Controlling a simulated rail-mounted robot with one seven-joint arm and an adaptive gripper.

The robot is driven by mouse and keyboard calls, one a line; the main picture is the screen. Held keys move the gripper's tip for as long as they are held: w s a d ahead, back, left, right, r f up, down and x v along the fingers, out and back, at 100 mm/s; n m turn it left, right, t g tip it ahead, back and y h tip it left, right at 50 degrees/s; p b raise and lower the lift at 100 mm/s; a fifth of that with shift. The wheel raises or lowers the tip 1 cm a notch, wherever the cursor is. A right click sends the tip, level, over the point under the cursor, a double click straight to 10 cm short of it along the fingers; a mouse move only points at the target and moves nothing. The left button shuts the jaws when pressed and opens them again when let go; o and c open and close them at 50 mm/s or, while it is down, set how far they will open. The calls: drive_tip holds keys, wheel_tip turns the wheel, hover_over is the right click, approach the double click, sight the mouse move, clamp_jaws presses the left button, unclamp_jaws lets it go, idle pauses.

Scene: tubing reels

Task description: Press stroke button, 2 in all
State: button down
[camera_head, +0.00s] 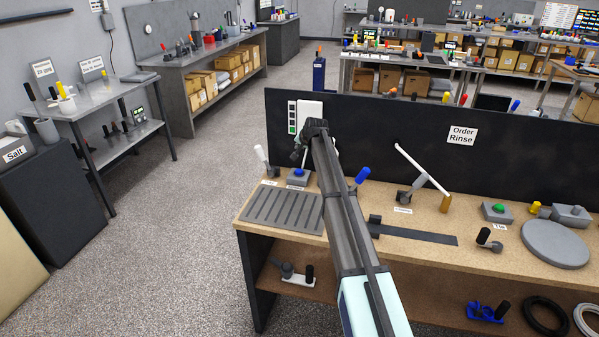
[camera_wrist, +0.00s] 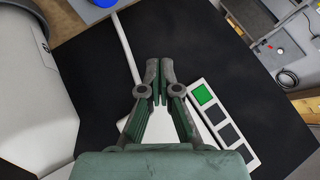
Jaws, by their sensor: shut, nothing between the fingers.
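A small grey box with a blue button (camera_head: 298,173) on top stands at the back left of the wooden bench; the label before it is too small to read, so I cannot tell if this is the stroke button. My gripper (camera_head: 297,155) is just above it in the head view, and I cannot see whether it touches. In the wrist view my gripper (camera_wrist: 159,68) has its fingers together and empty, in front of the black board. A white panel (camera_head: 312,108) on the board has a strip of squares (camera_wrist: 230,134); one end square is lit green, the others are dark.
A white lever (camera_head: 262,156) stands left of the blue button and a blue-handled part (camera_head: 361,175) right of it. A ribbed grey mat (camera_head: 283,210) lies in front. A white arm lever (camera_head: 423,168), a green button (camera_head: 498,209) and a round grey plate (camera_head: 556,243) are further right.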

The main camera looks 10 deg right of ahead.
sight(300, 171)
drive_tip(key=shift+f+b, duration=1.45)
drive_tip(key=shift+f, duration=2.85)
drive_tip(key=shift+f, duration=0.15)
drive_tip(key=shift+f+b, duration=0.3)
drive_tip(key=shift+f+b, duration=0.3)
drive_tip(key=shift+f, duration=0.2)
drive_tip(key=shift+r, duration=0.95)
drive_tip(key=shift+p, duration=0.3)
drive_tip(key=shift+r+p, duration=0.7)
drive_tip(key=shift+r, duration=1.8)
